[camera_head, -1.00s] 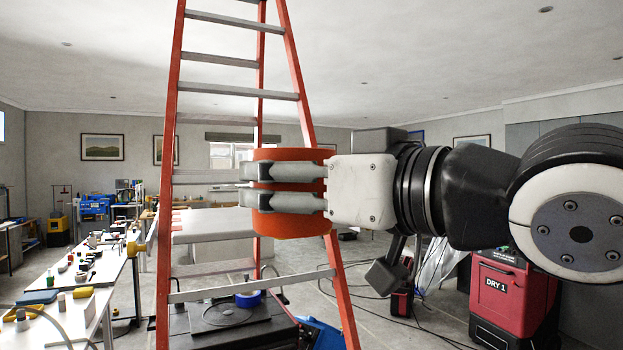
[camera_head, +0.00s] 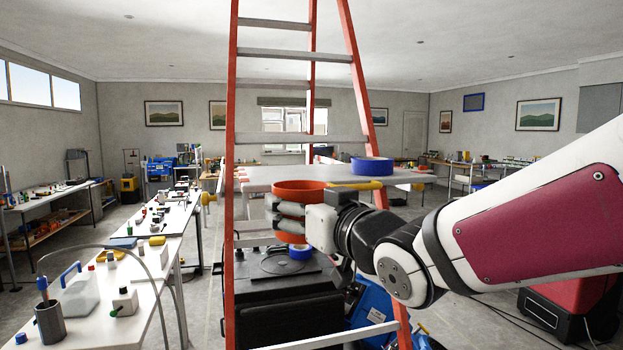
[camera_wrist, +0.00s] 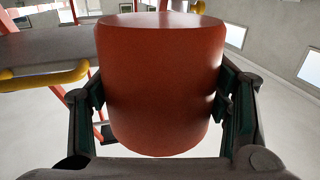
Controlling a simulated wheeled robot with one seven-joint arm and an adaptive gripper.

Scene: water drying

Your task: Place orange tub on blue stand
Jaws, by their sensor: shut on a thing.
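The orange tub (camera_head: 301,190) is upright and open-topped in the head view, held in the air in front of the ladder. My gripper (camera_head: 290,218) is shut around its side. In the wrist view the tub (camera_wrist: 160,85) fills the middle, with a finger on either side. A blue ring-shaped stand (camera_head: 372,167) sits on a grey surface behind the ladder, right of and beyond the tub. A similar blue ring (camera_head: 301,252) lies on a black case below the tub. I cannot tell which ring the task names.
An orange stepladder (camera_head: 232,200) stands close around the tub. A yellow bar (camera_head: 358,184) runs along the grey surface's near edge (camera_head: 400,179). The black case (camera_head: 280,300) stands low in front. A cluttered white bench (camera_head: 150,262) is at left.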

